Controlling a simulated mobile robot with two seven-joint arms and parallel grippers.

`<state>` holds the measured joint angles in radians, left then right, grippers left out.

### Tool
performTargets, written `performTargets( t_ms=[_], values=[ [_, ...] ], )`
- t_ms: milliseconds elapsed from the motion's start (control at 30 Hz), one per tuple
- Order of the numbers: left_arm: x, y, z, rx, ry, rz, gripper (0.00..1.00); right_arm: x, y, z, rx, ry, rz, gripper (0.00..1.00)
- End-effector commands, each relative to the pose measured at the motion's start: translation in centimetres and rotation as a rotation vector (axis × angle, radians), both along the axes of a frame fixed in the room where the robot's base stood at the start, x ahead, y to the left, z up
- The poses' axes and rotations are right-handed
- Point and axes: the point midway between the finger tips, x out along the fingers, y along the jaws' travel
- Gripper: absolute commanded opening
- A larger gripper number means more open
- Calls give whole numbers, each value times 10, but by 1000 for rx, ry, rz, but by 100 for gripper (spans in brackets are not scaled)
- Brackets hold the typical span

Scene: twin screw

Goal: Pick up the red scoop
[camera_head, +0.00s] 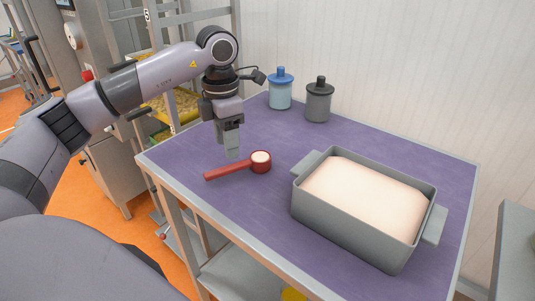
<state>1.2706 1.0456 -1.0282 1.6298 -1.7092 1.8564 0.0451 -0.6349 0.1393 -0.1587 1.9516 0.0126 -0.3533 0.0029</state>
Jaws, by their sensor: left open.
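The red scoop (235,167) lies on the purple table top, with its handle pointing left and its round bowl at the right end. The bowl holds something pale (261,157). My left gripper (233,154) points down just above and behind the scoop's handle. It is open, with nothing between its fingers. Whether the fingertips touch the handle cannot be told. My right gripper is not in view.
A grey bin (342,231) of pale powder stands on the right of the table (200,140). A blue canister (281,93) and a dark grey canister (319,104) stand at the back by the wall. The table between scoop and canisters is clear.

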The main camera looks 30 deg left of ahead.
Motion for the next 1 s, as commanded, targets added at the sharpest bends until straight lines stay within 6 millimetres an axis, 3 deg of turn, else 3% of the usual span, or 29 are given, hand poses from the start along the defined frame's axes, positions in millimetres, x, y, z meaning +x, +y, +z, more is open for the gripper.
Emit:
performTargets(
  t_ms=[500,800,833,967,1000],
  values=[
    [-2,-2,-64,1,5,1,51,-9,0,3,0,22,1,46],
    [-1,-2,-70,0,1,0,51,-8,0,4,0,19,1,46],
    [-1,-2,-70,0,1,0,48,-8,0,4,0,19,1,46],
    [-1,-2,-70,0,1,0,6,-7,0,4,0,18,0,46],
    [-1,-2,-70,0,1,0,0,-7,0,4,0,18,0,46]
  ],
)
